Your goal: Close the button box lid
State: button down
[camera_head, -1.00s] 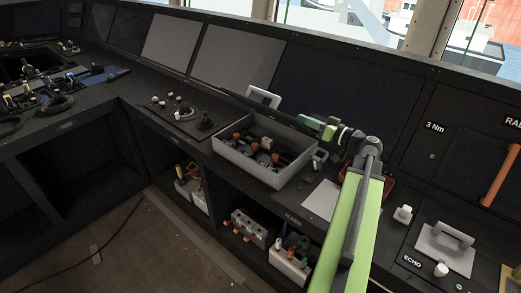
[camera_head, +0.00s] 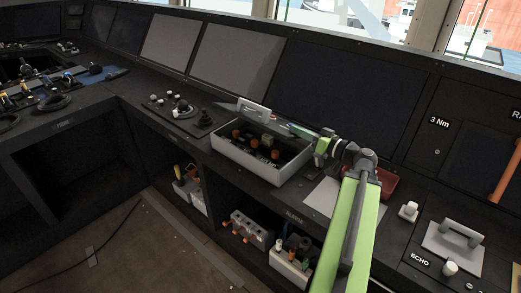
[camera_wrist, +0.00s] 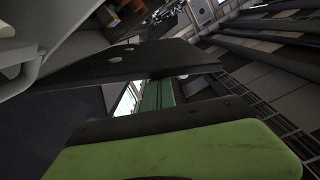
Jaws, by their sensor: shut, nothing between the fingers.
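The button box (camera_head: 258,170) is an open grey tray on the console, with several orange and dark knobs and a pale one inside. Its lid (camera_head: 232,105) is a thin grey plate seen nearly edge-on above the box's back side, with a white loop handle (camera_head: 254,113) standing on it. The lid is raised and the box interior shows. My gripper (camera_head: 305,132) is shut and empty at the lid's right end. Whether it touches the lid cannot be told. In the wrist view, dark and green finger parts (camera_wrist: 165,85) fill the middle, with a grey surface at the upper left.
Dark screens (camera_head: 315,85) rise close behind the box. A red tray (camera_head: 385,183) lies right of my arm, with a grey handled plate (camera_head: 452,243) further right. A knob panel (camera_head: 180,110) sits left of the box. Shelves below hold boxes of parts.

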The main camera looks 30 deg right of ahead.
jog(key=shift+r, duration=0.1)
jog(key=shift+w+d+r+p, duration=0.1)
jog(key=shift+d+r+p, duration=0.15)
jog(key=shift+r+p, duration=0.3)
jog(key=shift+w+d+r+p, duration=0.1)
jog(key=shift+d+r+p, duration=0.1)
jog(key=shift+r+p, duration=0.3)
jog(key=shift+f, duration=0.25)
jog(key=shift+s, duration=0.1)
